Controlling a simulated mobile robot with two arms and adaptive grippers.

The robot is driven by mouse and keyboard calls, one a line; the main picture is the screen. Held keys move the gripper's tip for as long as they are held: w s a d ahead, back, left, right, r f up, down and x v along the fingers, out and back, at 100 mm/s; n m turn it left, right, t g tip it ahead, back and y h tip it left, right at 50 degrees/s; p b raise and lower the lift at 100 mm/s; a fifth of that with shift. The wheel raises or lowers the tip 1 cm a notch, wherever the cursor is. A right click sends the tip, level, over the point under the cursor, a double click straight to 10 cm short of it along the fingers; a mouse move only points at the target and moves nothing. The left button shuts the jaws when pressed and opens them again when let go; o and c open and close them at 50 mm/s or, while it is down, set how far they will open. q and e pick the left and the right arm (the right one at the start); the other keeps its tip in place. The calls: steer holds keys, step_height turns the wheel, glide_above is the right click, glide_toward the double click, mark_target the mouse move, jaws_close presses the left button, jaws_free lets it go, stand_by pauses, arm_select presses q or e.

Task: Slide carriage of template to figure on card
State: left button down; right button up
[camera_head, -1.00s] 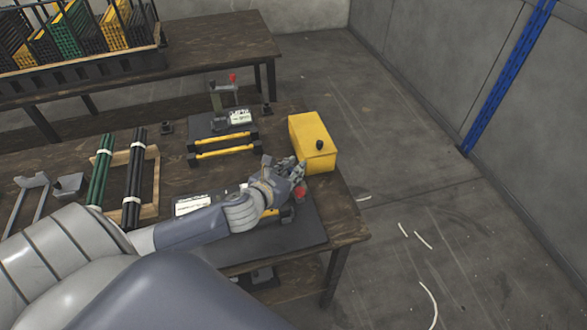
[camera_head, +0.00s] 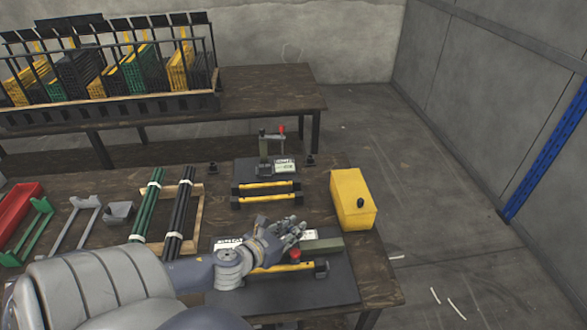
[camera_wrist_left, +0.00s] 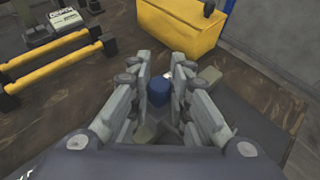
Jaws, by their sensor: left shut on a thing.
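My left gripper (camera_head: 298,230) reaches over the front fixture. In the left wrist view its fingers (camera_wrist_left: 160,95) are closed around a dark blue knob (camera_wrist_left: 158,92). The fingers and hand hide most of what is under the knob. The template in front has a yellow bar (camera_head: 288,268) with dark end blocks and a grey-green bar (camera_head: 326,246) sticking out to the right. A red knob (camera_head: 295,254) sits just below the gripper. A white card (camera_head: 228,243) lies left of the hand, partly covered; its figure is not readable. My right gripper is not in view.
A dark mat (camera_head: 340,292) lies under the front fixture. A similar fixture (camera_head: 266,192) with a white card (camera_head: 285,166) stands behind. A yellow box (camera_head: 350,198) stands to the right. Bundled green rods (camera_head: 148,205) and black rods (camera_head: 180,213) lie left.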

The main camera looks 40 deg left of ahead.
arm_select(q)
steer(key=c, duration=1.7)
jaws_free()
steer(key=shift+w, duration=0.1)
steer(key=shift+v, duration=6.05)
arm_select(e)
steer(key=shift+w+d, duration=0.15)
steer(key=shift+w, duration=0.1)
arm_select(q)
steer(key=shift+a, duration=0.1)
